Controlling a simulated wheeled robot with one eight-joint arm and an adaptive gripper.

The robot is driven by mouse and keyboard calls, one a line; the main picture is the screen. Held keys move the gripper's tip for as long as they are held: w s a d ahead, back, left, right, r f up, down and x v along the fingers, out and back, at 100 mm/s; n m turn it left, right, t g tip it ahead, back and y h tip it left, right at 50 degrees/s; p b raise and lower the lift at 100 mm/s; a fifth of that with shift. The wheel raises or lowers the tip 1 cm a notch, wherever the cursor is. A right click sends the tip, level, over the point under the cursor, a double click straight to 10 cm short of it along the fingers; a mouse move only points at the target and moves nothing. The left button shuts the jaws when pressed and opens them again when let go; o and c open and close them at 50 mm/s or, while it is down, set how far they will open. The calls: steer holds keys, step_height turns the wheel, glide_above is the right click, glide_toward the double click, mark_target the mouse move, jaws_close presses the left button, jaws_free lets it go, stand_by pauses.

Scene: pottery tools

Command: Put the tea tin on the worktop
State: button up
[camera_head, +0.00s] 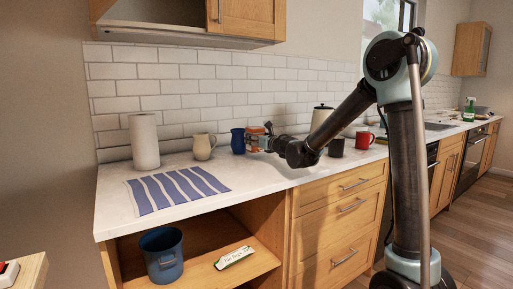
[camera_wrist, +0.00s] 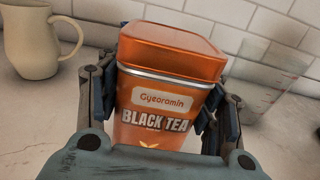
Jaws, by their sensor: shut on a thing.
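The tea tin (camera_wrist: 160,100) is orange with a "BLACK TEA" label and an orange lid, and fills the middle of the wrist view. My gripper (camera_wrist: 165,105) is shut on it, with a dark finger on each side. In the head view, my gripper (camera_head: 258,142) holds the tin (camera_head: 256,130) over the back part of the white worktop (camera_head: 265,180). The tin looks slightly tilted in the wrist view. Its base is hidden by my gripper, so I cannot tell whether it touches the worktop.
A paper roll (camera_head: 144,141), striped cloth (camera_head: 177,189), dark mug (camera_head: 336,147) and red mug (camera_head: 364,140) are also on the worktop.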

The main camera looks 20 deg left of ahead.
steer(key=shift+f, duration=1.6)
steer(key=o, duration=1.2)
steer(key=shift+s, duration=0.1)
